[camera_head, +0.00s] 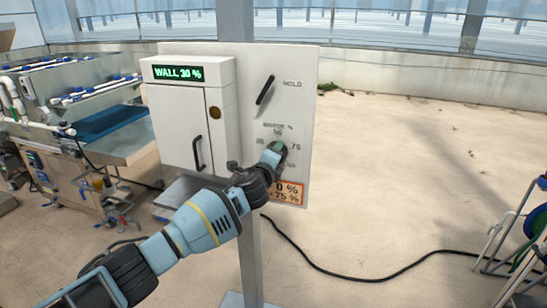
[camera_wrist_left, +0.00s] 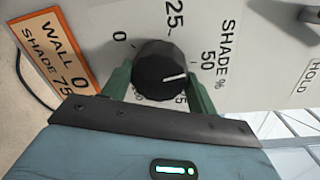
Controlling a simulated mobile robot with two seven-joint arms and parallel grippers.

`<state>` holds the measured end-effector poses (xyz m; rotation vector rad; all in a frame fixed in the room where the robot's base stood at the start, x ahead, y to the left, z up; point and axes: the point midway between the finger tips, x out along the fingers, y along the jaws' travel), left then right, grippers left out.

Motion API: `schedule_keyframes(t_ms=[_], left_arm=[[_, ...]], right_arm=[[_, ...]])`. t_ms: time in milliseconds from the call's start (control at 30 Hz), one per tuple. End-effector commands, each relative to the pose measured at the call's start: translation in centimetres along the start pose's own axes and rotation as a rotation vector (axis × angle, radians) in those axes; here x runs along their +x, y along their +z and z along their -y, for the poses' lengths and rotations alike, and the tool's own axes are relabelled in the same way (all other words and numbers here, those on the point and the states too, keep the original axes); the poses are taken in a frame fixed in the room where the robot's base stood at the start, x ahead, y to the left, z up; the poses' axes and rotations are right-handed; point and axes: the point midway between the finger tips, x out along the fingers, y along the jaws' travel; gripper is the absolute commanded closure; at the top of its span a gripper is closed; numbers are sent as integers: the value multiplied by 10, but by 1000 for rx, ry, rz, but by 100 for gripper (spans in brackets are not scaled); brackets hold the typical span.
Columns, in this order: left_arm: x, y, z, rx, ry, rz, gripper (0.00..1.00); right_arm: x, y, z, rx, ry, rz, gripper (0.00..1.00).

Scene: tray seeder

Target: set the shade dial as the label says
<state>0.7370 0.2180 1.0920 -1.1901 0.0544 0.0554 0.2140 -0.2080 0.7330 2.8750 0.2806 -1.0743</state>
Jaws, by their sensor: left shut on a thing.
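The shade dial (camera_wrist_left: 160,66) is a round black knob with a white pointer line, on a pale panel (camera_head: 303,125). Its printed scale includes 0, 25 and 50; the figures below are partly covered by my gripper. The pointer aims right, just below the 50 mark. My left gripper (camera_head: 277,150) reaches the panel and hides the dial in the head view. In the left wrist view its green fingers (camera_wrist_left: 160,84) are shut on the dial from both sides. The orange-edged label (camera_wrist_left: 55,50) reads WALL 0 and SHADE 75. My right gripper is not in view.
A white box (camera_head: 180,122) beside the dial has a door handle and a green display (camera_head: 178,73) reading WALL 30 %. A black lever (camera_head: 265,90) marked HOLD sits above the dial. A black cable (camera_head: 350,277) crosses the floor. Open floor lies right of the panel.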

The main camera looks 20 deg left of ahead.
Motion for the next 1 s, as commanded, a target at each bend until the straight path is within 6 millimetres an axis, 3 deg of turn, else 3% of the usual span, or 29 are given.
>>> schedule_keyframes(t_ms=[1000], left_arm=[[0, 0, -2, 961, -16, 85, 64]], right_arm=[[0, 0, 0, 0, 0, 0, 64]])
